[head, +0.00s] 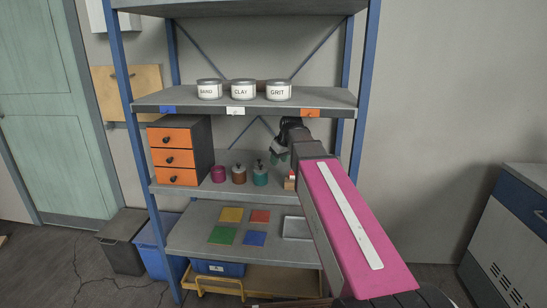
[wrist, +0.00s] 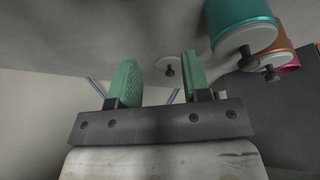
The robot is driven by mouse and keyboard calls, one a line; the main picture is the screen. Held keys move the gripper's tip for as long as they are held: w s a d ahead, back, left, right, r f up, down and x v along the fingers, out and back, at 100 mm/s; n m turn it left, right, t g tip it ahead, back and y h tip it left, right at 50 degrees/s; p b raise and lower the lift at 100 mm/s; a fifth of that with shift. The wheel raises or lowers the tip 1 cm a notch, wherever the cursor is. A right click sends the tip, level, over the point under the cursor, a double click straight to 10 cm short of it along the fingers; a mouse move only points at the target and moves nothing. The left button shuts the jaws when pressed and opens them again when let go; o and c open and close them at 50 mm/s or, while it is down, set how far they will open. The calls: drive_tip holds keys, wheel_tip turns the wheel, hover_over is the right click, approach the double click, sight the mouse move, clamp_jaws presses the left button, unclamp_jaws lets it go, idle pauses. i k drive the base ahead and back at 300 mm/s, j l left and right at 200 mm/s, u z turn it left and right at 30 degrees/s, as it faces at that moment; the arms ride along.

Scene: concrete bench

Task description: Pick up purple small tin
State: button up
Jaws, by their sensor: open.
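The purple small tin (head: 218,174) is a magenta pot on the middle shelf, just right of the orange drawers. No knob shows on it, unlike the two tins beside it. In the wrist view a sliver of it (wrist: 291,64) shows at the right edge, behind the other tins. My gripper (head: 279,154) is over the same shelf, right of the teal tin and well apart from the purple one. In the wrist view its green fingers (wrist: 160,75) are apart with nothing held. A grey disc with a dark knob (wrist: 168,65) shows beyond the gap, like a loose lid.
A brown tin (head: 239,175) and a teal tin (head: 260,176), both with knobs, stand between the purple tin and my gripper. A drawer unit (head: 180,152) stands at left. Labelled cans (head: 242,90) are on the shelf above. Blue uprights (head: 125,100) frame the rack.

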sight(219, 174)
drive_tip(key=k+j, duration=0.15)
drive_tip(key=k, duration=0.35)
drive_tip(key=k+j, duration=0.15)
drive_tip(key=k, duration=0.35)
